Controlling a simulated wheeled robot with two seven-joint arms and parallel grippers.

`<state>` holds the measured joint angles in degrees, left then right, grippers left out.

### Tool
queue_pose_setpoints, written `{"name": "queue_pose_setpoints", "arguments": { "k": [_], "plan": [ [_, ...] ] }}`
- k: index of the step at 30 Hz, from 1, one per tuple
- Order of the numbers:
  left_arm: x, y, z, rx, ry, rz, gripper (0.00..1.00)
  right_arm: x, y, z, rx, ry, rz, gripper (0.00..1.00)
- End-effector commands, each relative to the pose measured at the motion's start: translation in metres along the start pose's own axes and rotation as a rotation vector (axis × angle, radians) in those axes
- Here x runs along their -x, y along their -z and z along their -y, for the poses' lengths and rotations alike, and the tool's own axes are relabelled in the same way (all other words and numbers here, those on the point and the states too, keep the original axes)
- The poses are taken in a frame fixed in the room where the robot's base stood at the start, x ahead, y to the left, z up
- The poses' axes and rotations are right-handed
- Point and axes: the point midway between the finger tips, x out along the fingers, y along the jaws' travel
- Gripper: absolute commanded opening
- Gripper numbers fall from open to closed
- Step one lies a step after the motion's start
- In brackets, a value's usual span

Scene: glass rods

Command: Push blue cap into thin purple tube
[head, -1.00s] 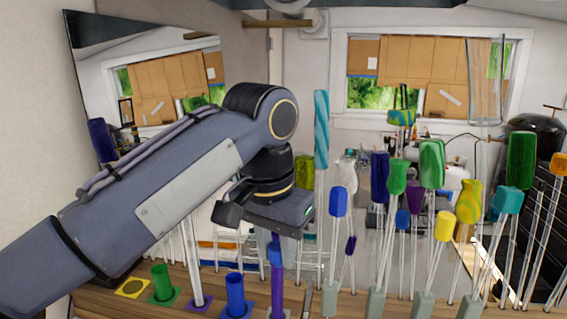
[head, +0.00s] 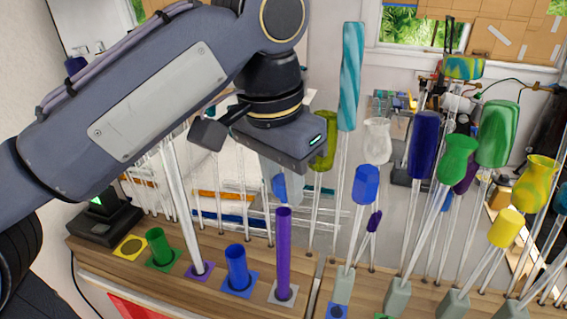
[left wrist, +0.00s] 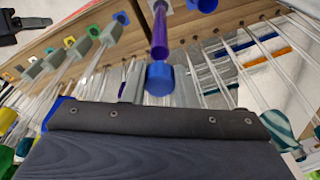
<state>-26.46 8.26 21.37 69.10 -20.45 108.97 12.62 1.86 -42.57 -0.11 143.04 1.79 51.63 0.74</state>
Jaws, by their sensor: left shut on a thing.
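The thin purple tube (head: 283,255) stands upright in a grey square base on the wooden bench in the head view. It also shows at the top of the left wrist view (left wrist: 159,35). My left gripper (head: 279,182) points down above it, shut on the blue cap (head: 280,189), whose body is partly hidden by the pale fingers. In the left wrist view the cap (left wrist: 160,78) sits between the fingers, close to the tube's open end. The head view shows the cap just above the tube's rim; exact alignment is hard to tell. A dark gripper-like shape, possibly my right gripper (left wrist: 22,25), shows at the wrist view's top left.
A wide blue tube (head: 237,267), a green tube (head: 159,248) and a yellow-marked base (head: 130,247) stand to the left. A tall clear rod rises near them. Several glass rods with coloured tops in grey blocks (head: 397,297) crowd the right side.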

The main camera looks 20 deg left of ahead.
Motion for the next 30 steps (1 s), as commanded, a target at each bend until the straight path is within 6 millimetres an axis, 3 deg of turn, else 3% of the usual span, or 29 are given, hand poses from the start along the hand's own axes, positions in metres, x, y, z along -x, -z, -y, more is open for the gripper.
{"name": "queue_pose_setpoints", "arguments": {
  "k": [9,30],
  "plan": [
    [-0.020,-0.003,0.000,-0.001,0.000,0.000,0.01,0.000,0.000,0.000,0.000,0.000,0.000,0.30],
    [-0.022,-0.004,-0.001,-0.001,-0.001,0.000,0.01,0.000,0.000,0.000,0.000,0.000,0.000,0.30]
  ]
}}
